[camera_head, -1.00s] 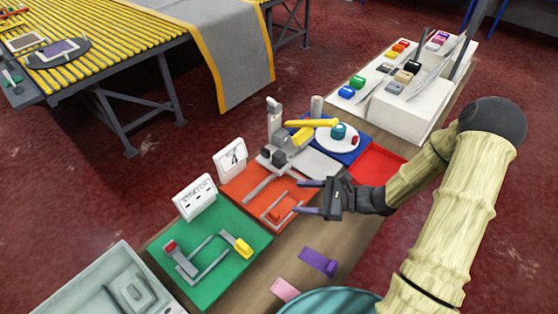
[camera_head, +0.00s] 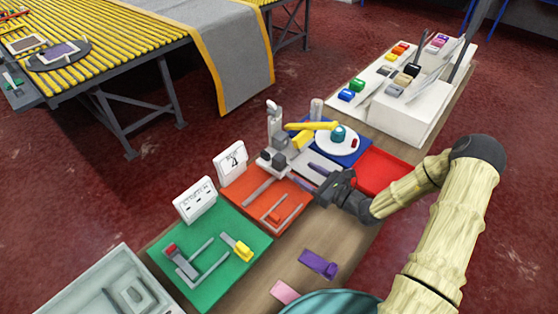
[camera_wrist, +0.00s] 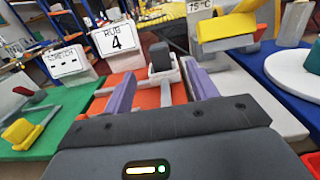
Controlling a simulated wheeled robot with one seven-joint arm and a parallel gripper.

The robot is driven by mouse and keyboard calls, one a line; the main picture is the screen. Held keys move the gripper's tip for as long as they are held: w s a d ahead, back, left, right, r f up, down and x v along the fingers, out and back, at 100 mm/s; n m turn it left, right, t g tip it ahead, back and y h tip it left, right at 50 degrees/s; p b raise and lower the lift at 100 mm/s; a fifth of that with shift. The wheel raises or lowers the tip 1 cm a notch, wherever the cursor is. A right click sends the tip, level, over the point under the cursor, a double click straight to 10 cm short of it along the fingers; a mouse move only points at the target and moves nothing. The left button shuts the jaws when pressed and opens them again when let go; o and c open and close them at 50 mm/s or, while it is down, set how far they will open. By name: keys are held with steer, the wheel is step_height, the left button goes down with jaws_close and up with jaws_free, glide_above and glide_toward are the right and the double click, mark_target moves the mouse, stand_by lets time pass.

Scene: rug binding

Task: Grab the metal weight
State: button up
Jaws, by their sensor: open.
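A dark grey block that looks like the metal weight (camera_head: 279,161) stands at the back end of the orange mat. In the wrist view a dark block (camera_wrist: 161,57) on a pale base shows ahead, between my purple fingertips. My gripper (camera_head: 301,172) is open and empty, pointing left over the right back part of the orange mat. It is to the right of the block and apart from it. In the wrist view my gripper (camera_wrist: 160,73) has its fingers spread to either side. The block's lower part is partly hidden.
The orange mat (camera_head: 236,190) has metal rails and a "4" sign (camera_head: 232,161). A green mat (camera_head: 210,283) lies nearer. A yellow-handled press (camera_head: 274,122) and a blue mat with a white plate (camera_head: 325,144) stand behind. A red tray (camera_head: 383,170) is at right.

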steer(key=p, duration=0.2)
glide_toward(275, 156)
steer(key=x, duration=0.4)
steer(key=shift+w+f, duration=0.25)
steer(key=shift+w, duration=0.3)
steer(key=shift+w+a, duration=0.25)
steer(key=shift+a, duration=0.1)
steer(key=x, duration=0.1)
steer(key=p+x, duration=0.1)
steer(key=x, duration=0.3)
steer(key=shift+a+f, duration=0.1)
steer(key=shift+f, duration=0.2)
steer(key=shift+r, duration=0.1)
jaws_close()
